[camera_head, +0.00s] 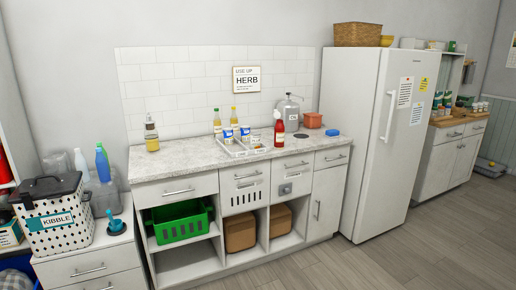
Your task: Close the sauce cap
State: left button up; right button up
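A red sauce bottle (279,133) with a pale label stands upright on the speckled grey counter (190,156), at the right end of a light tray (238,151). Its top is small in the view, and I cannot tell whether the cap is open or closed. Other bottles with yellow contents (217,121) stand at the back of the counter. Neither of my grippers is in view.
Blue-and-white cans (228,135) stand in the tray. A grey metal dispenser (289,109), an orange box (313,120) and a blue item (332,132) stand to the right. A white fridge (370,150) borders the counter. The floor (340,262) in front is clear.

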aim_at(276, 115)
jog(key=i+z, duration=0.1)
jog(key=i, duration=0.5)
jog(key=i+j+z, duration=0.15)
jog(key=i, duration=0.45)
jog(key=i+j+z, duration=0.1)
jog(key=i+z, duration=0.15)
jog(key=z, duration=0.2)
jog(key=i+j+z, duration=0.15)
jog(key=z, duration=0.25)
jog(key=i, duration=0.05)
